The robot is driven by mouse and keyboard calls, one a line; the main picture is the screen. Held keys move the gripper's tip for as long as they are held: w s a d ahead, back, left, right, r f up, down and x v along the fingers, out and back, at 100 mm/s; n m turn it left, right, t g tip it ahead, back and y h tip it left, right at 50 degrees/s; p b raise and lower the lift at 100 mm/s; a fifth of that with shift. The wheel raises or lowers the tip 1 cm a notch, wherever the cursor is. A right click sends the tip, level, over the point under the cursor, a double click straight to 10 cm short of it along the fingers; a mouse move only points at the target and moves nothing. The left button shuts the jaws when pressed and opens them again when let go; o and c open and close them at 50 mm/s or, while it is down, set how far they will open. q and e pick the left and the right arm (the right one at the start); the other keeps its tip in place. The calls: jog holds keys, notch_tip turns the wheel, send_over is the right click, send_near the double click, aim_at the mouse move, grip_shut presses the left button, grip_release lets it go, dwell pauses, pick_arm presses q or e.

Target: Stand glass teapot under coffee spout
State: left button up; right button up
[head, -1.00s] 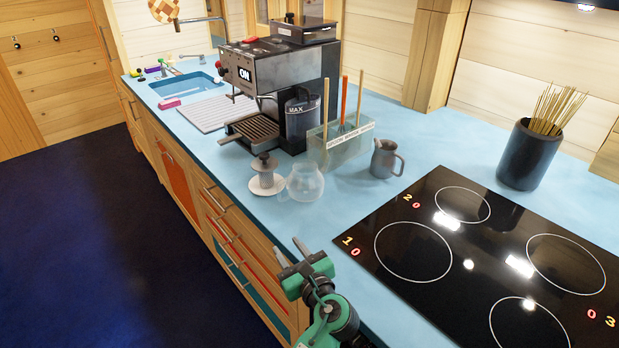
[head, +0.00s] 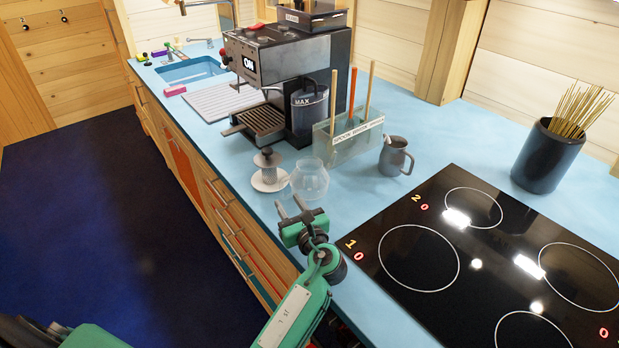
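The clear glass teapot (head: 311,182) stands upright on the blue counter, its handle to the left. The coffee machine (head: 290,68) stands behind it, with a slatted drip tray (head: 262,120) low at its front. The spout area above the tray is small and hard to make out. My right gripper does not show.
A white saucer with a grey-topped item (head: 268,165) is close left of the teapot. A utensil holder (head: 347,145) and a grey pitcher (head: 395,157) stand behind and right. The black hob (head: 480,250) fills the right. A sink (head: 190,71) is far left.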

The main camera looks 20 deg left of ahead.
aim_at(282, 189)
pick_arm(q)
jog(key=x, duration=0.2)
jog(key=p+x, duration=0.1)
jog(key=x, duration=0.1)
jog(key=shift+w+d+r, duration=0.1)
jog(key=shift+d+r, duration=0.05)
jog(key=shift+r, duration=0.25)
jog(key=shift+w+a+f, duration=0.1)
jog(key=shift+w+a, duration=0.25)
jog(key=shift+a, duration=0.05)
grip_shut()
